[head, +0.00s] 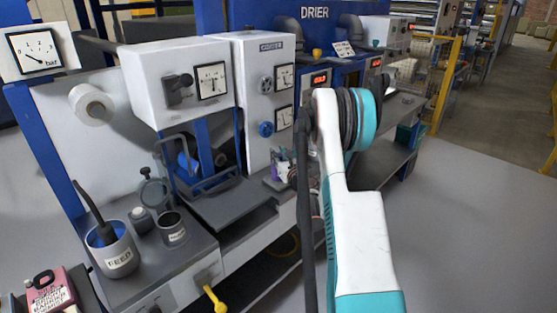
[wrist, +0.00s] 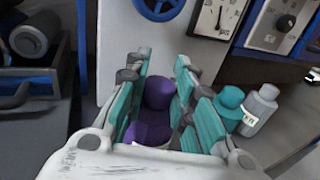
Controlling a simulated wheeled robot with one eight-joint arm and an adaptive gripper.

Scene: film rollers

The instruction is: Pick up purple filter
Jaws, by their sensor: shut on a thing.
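In the wrist view a purple filter (wrist: 157,92) stands between the teal fingers of my gripper (wrist: 158,88). My gripper is shut on it, with a finger on each side. The lower part of the filter is partly hidden by the gripper body. My gripper is mostly hidden behind the arm there.
A teal bottle (wrist: 228,103) and a grey bottle (wrist: 260,108) with a label stand close to the right of my gripper. A blue handwheel (wrist: 160,5) is on the white panel behind. A feed pot (head: 113,252) stands on the bench at left. The floor at right is clear.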

